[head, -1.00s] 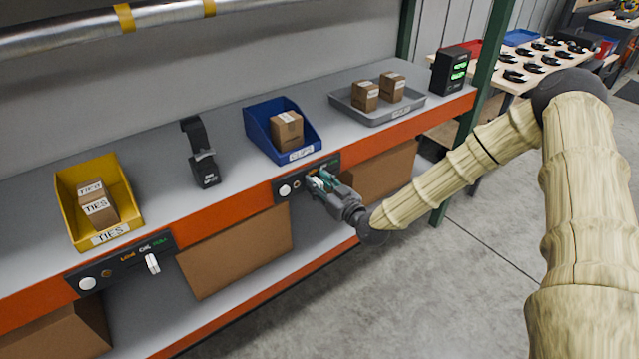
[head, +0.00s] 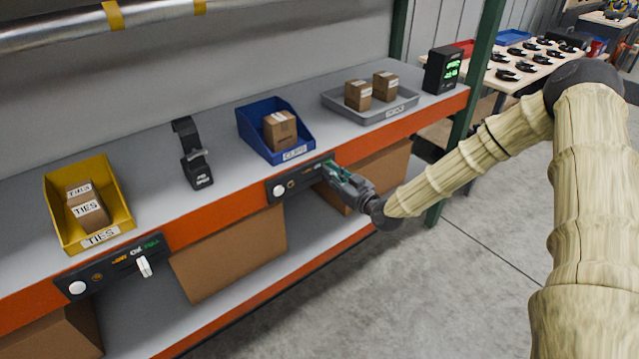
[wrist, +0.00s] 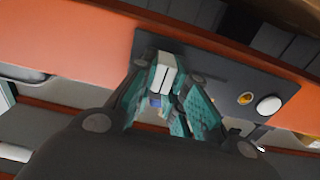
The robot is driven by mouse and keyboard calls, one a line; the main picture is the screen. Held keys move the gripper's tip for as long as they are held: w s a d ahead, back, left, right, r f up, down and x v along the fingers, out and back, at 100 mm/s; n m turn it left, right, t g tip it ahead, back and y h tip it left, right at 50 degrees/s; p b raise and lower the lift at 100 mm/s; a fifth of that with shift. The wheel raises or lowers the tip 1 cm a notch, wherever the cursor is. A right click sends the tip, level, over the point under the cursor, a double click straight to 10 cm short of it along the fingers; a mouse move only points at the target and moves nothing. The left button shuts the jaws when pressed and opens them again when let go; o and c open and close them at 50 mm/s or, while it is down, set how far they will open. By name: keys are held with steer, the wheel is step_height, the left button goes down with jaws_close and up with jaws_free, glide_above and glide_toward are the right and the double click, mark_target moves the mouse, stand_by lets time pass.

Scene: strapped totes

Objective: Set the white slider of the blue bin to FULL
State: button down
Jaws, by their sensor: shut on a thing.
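The blue bin (head: 262,140) stands on the shelf with a brown box in it. Its dark control panel (head: 268,192) is on the orange shelf edge below, with a round white button and a small amber light at its left end. My gripper (head: 331,171) is at the right end of this panel and covers the slider in the head view. In the wrist view my gripper (wrist: 160,98) is shut on the white slider (wrist: 163,72), with its teal fingers on both sides. The panel's lettering under the gripper is hidden.
A yellow bin (head: 118,205) stands at the left, with its own panel and white slider (head: 145,267) below. A grey tray (head: 370,112) with two boxes and a black device (head: 443,70) with a green display stand at the right. A green post (head: 470,110) rises beside the shelf's right end.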

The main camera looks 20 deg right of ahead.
steer(key=shift+w+d, duration=0.25)
steer(key=shift+d, duration=0.45)
steer(key=c, duration=1.4)
jaws_free()
steer(key=shift+d, duration=0.1)
steer(key=v, duration=1.2)
